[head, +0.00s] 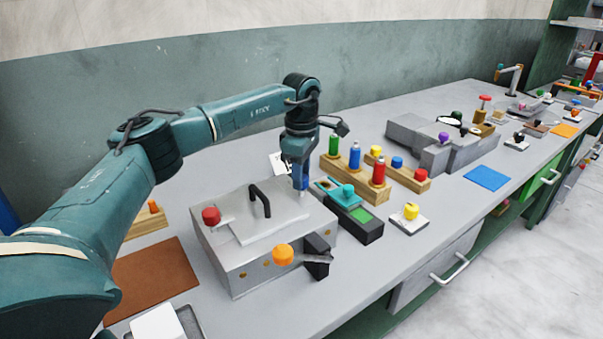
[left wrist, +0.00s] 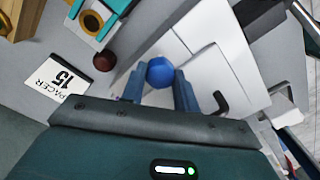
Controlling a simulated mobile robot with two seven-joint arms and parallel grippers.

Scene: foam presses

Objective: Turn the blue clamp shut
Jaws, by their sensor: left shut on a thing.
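The blue clamp shows as a round blue knob (left wrist: 160,72) in the left wrist view, at the edge of the pale lid. In the head view only a bit of blue (head: 305,183) shows beside my fingers, at the back right corner of the grey press (head: 225,262). My left gripper (head: 298,180) points down there, and in the left wrist view its fingers (left wrist: 160,80) are shut on the knob from both sides. The clamp's lower part is hidden. My right gripper is not in view.
The press lid (head: 275,224) carries a black handle (head: 261,200). A red knob (head: 211,215) and an orange knob (head: 283,254) sit on the press. A wooden rack (head: 345,172) with coloured cylinders and a dark box (head: 362,229) stand close to the right. A spacer card (left wrist: 58,82) lies behind.

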